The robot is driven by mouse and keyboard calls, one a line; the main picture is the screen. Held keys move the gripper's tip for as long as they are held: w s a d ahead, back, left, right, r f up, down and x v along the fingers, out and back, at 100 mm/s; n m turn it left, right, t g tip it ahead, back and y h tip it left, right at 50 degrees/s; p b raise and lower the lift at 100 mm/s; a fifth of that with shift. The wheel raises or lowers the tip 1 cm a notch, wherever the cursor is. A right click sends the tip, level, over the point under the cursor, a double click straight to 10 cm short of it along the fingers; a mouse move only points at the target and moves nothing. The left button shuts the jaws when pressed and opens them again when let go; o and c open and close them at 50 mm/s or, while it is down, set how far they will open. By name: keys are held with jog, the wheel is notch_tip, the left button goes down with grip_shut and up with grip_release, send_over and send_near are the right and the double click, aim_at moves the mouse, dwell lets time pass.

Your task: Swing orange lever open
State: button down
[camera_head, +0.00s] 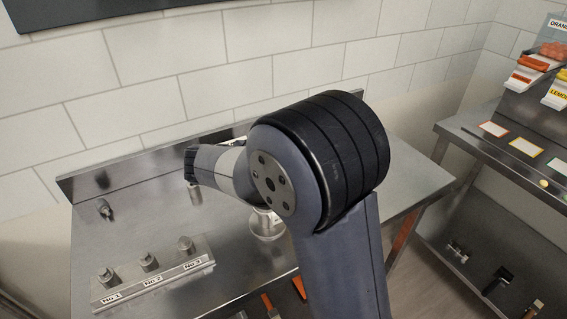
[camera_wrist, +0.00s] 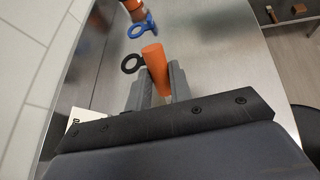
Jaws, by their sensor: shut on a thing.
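In the wrist view, an orange lever (camera_wrist: 155,62) stands up as a tapered orange handle between the two grey fingers of my gripper (camera_wrist: 161,82). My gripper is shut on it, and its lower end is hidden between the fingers. A black ring (camera_wrist: 130,64) sits just left of the lever. A blue ring-ended piece (camera_wrist: 138,28) is beyond it, with another orange piece (camera_wrist: 133,7) at the top edge. In the head view my arm covers the middle, and I cannot make out the held lever there.
A steel counter (camera_head: 135,205) runs along the tiled wall. A block with several knobs (camera_head: 152,283), labelled No.1 to No.3, is at its front left. A second steel bench (camera_head: 530,165) with orange and lemon trays stands at the right. A floor gap lies between them.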

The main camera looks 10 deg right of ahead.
jog(key=shift+s+a+t+h+b, duration=0.2)
jog(key=shift+a+t+h, duration=0.25)
jog(key=shift+h, duration=0.3)
jog(key=shift+s+a+t+h+b, duration=0.15)
jog(key=shift+a+t+h, duration=0.2)
jog(key=shift+a+h, duration=0.3)
jog(key=shift+d+n+h, duration=0.1)
jog(key=shift+n+h, duration=0.2)
jog(key=c, duration=1.3)
grip_release()
jog(key=b+v, duration=0.1)
jog(key=v, duration=0.9)
jog(key=shift+s+a, duration=0.15)
jog(key=shift+a, duration=0.25)
jog(key=shift+d, duration=0.1)
